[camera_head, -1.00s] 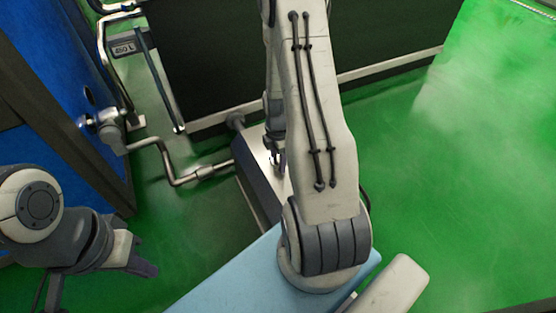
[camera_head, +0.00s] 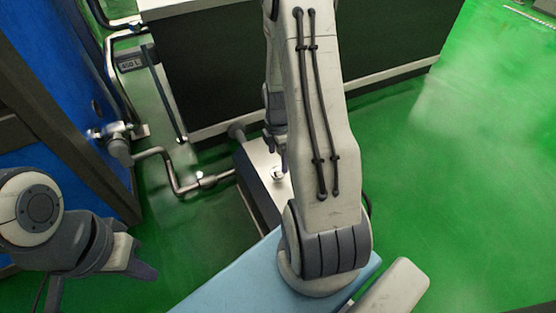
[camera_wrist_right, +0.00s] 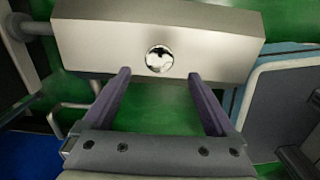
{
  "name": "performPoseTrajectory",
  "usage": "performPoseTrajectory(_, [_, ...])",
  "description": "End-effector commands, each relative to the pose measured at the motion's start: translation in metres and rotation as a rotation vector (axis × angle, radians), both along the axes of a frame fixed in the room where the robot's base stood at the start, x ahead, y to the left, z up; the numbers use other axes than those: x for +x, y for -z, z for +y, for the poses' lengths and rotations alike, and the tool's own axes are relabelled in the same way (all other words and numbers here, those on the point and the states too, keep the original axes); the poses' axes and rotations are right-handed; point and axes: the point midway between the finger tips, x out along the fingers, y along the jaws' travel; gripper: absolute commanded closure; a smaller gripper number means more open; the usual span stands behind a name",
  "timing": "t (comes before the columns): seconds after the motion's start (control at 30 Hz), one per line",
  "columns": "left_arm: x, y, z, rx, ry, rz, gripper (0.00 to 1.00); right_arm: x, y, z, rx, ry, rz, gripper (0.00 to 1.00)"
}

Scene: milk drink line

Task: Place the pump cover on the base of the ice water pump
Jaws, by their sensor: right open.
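The pump cover (camera_head: 258,158) is a silver metal plate with a small round shiny knob (camera_wrist_right: 159,58). It lies on top of the dark-sided pump base (camera_head: 257,199), and the right wrist view also shows this cover (camera_wrist_right: 100,38) from above. I cannot tell whether it is fully seated. My right gripper (camera_wrist_right: 159,74) is open and empty, its fingers apart on either side below the knob in that view; it also shows in the head view (camera_head: 275,143), partly behind my arm. My left gripper (camera_head: 143,262) is at the lower left, away from the pump; its jaw gap is unclear.
A bent metal pipe (camera_head: 172,178) joins the pump's left side. A blue cabinet (camera_head: 50,100) stands at the left, and a dark tank (camera_head: 210,75) with metal edges stands behind the pump. The green floor (camera_head: 460,200) at the right is clear.

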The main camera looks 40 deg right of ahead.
Motion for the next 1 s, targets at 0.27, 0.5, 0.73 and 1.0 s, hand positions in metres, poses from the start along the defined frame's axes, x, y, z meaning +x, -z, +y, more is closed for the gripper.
performPoseTrajectory(0.27, [0.0, -0.022, 0.0, 0.0, 0.0, 0.0, 1.0, 0.0, -0.038, 0.0, 0.0, 0.0, -0.001, 0.08])
performPoseTrajectory(0.5, [0.0, -0.022, 0.0, 0.0, 0.0, 0.0, 1.0, 0.001, -0.041, 0.003, 0.0, 0.003, -0.001, 0.08])
performPoseTrajectory(0.73, [0.0, -0.022, 0.0, 0.0, 0.0, 0.0, 1.0, 0.018, -0.097, 0.095, 0.004, 0.124, -0.025, 0.08])
performPoseTrajectory(1.0, [0.0, -0.022, 0.0, 0.0, 0.0, 0.0, 1.0, -0.055, -0.183, 0.255, 0.055, 0.428, -0.023, 0.08])
